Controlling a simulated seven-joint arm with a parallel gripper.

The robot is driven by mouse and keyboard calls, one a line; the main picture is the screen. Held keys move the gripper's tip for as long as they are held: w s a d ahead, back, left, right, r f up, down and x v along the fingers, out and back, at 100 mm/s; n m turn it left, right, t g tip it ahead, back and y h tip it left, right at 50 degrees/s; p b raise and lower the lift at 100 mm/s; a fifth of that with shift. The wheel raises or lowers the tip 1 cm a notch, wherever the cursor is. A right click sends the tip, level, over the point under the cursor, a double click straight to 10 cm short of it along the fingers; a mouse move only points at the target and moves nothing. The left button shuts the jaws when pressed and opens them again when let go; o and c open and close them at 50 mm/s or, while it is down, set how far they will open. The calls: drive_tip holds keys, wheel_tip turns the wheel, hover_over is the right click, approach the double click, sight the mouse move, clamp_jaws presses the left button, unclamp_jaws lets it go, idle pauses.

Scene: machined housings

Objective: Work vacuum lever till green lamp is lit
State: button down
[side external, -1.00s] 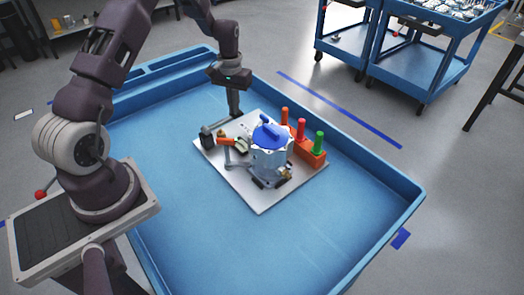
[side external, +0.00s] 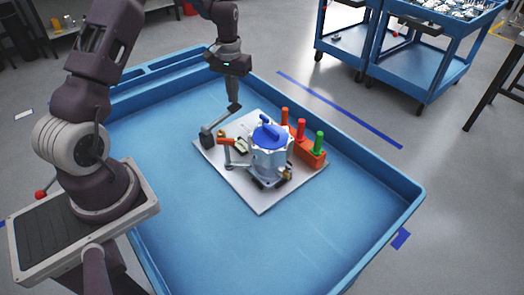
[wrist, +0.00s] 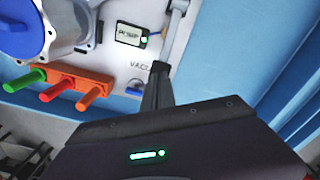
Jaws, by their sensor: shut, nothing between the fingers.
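The grey vacuum lever (side external: 219,121) rises at a slant from a dark pivot block (side external: 207,140) at the left corner of the white plate. The lever (wrist: 177,20) also shows in the wrist view. My gripper (side external: 234,106) is shut and empty, its fingertips at the lever's upper end; I cannot tell whether they touch. In the wrist view my fingertips (wrist: 160,67) are beside the printed "VAC" lettering, partly hiding it. A small green lamp (wrist: 143,40) on the plate, beside a "PUMP" label (wrist: 129,34), looks lit.
A housing with a blue lid (side external: 270,132) stands mid-plate. An orange block (side external: 309,154) with orange, red and green pegs stands on the right. An orange-handled clamp (side external: 228,142) is near the lever. The blue tray floor (side external: 310,225) is clear in front.

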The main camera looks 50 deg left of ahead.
drive_tip(key=shift+r, duration=0.1)
drive_tip(key=shift+r, duration=1.9)
drive_tip(key=s+d+r+m+t, duration=0.1)
drive_tip(key=s+d+r, duration=0.3)
drive_tip(key=d+r, duration=0.35)
drive_tip(key=s+d+r+m+t, duration=0.2)
drive_tip(key=s+d+r, duration=0.3)
drive_tip(key=r, duration=0.4)
drive_tip(key=s+d+r+m+t, duration=0.1)
drive_tip(key=s+d, duration=0.4)
drive_tip(key=s, duration=0.4)
drive_tip(key=s+d+r+m+t, duration=0.1)
drive_tip(key=s+d+m, duration=0.1)
drive_tip(key=s+d, duration=0.3)
drive_tip(key=s, duration=0.3)
drive_tip(key=shift+s+d+r+t, duration=0.2)
drive_tip(key=shift+s+d+t, duration=0.1)
drive_tip(key=shift+s+d, duration=0.1)
